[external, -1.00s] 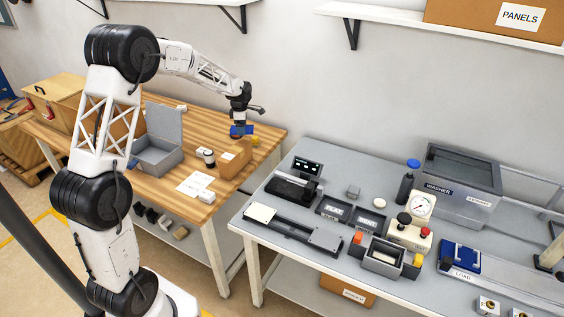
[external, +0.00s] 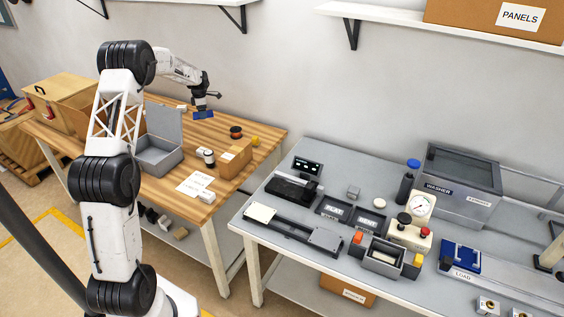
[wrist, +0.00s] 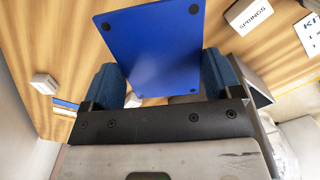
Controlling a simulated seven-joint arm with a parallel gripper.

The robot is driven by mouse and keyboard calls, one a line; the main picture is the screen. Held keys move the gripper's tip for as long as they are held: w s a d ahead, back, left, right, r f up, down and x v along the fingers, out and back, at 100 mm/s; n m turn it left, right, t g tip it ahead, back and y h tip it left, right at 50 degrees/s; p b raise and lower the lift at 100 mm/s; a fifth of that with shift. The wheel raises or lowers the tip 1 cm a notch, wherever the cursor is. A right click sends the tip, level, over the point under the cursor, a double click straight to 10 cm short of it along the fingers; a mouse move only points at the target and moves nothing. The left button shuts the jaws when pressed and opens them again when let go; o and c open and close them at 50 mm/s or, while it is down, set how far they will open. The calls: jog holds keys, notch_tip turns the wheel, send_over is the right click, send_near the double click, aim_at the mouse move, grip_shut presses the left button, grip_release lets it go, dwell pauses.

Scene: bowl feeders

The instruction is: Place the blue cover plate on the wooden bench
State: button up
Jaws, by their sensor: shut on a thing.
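The blue cover plate (wrist: 150,50) is a flat blue rectangle with dark round spots at its corners. In the wrist view it sits between the two blue fingers of my gripper (wrist: 160,85), which is shut on it. In the external view my gripper (external: 203,108) holds the plate (external: 203,115) over the back part of the wooden bench (external: 170,191). The plate looks to be above the bench top, but the exact gap is hard to tell. The bench's wood grain (wrist: 225,20) shows behind the plate in the wrist view.
On the bench stand an open grey box (external: 158,158), a small brown carton (external: 232,160), a dark round item (external: 236,132), a yellow item (external: 255,140) and white papers (external: 195,185). A grey table (external: 285,230) with several devices stands to the right. Bare wood lies around the gripper.

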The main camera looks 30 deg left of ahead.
send_over(206, 139)
notch_tip(206, 139, down, 5)
jog(key=shift+w+f, duration=0.1)
jog(key=shift+w, duration=0.05)
dwell(0.5)
jog(key=shift+f, duration=3.1)
jog(key=shift+f, duration=1.85)
jog(key=shift+f, duration=0.15)
jog(key=o, duration=0.8)
